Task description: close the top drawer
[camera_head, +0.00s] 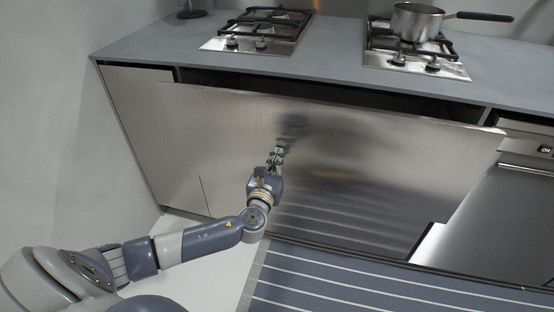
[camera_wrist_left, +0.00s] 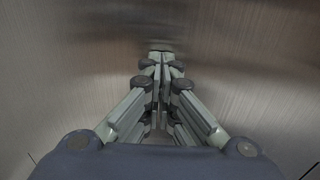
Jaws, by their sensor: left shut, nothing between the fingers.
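The top drawer has a wide brushed steel front (camera_head: 370,150) under the counter. It stands out from the cabinet, with a dark gap along its top edge, so it is partly open. My left gripper (camera_head: 279,151) is shut and empty, with its fingertips at the middle of the drawer front. In the left wrist view the shut fingers (camera_wrist_left: 160,55) point at the steel front (camera_wrist_left: 250,60) and are very close to it; I cannot tell whether they touch. My right gripper is not in view.
A grey counter (camera_head: 330,55) runs above the drawer, with two gas hobs and a steel pot (camera_head: 416,22) on the right one. An oven (camera_head: 510,205) stands at the right. A striped runner (camera_head: 340,285) lies on the floor. A wall (camera_head: 45,120) bounds the left side.

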